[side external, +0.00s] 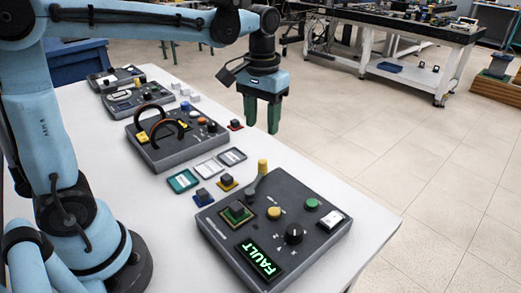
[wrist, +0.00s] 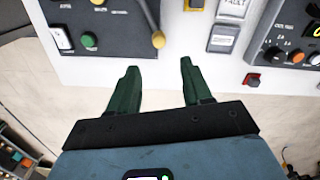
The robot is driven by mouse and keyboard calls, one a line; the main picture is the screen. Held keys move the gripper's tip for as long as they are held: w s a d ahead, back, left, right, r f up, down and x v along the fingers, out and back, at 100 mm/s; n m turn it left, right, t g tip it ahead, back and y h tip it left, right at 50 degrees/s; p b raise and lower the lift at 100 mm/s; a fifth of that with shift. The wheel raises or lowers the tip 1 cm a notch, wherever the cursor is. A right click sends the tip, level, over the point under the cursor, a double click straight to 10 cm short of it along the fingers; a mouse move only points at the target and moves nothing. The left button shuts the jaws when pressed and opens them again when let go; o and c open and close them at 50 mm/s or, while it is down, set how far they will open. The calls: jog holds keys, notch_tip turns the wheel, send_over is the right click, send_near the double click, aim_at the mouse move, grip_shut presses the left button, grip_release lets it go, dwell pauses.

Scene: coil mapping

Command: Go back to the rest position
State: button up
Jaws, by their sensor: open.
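My gripper (side external: 262,118) has green fingers and hangs pointing down in the side external view, beyond the far long edge of the white table. In the wrist view my gripper (wrist: 158,82) shows its two fingers apart with nothing between them. Below the fingertips there I see the table edge and pale floor. The gripper touches nothing that I can see.
The white table (side external: 370,205) holds a grey panel (side external: 325,238) with a lit FAULT display, a panel with arched coils (side external: 172,157), and further panels behind. Small colored blocks and cards (side external: 184,181) lie between.

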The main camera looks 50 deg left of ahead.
jog(key=s+f+m+t, duration=0.2)
jog(key=s+f+t, duration=0.1)
jog(key=s+t, duration=0.4)
jog(key=shift+s+f+m, duration=0.25)
jog(key=shift+s+m, duration=0.15)
jog(key=shift+s, duration=0.65)
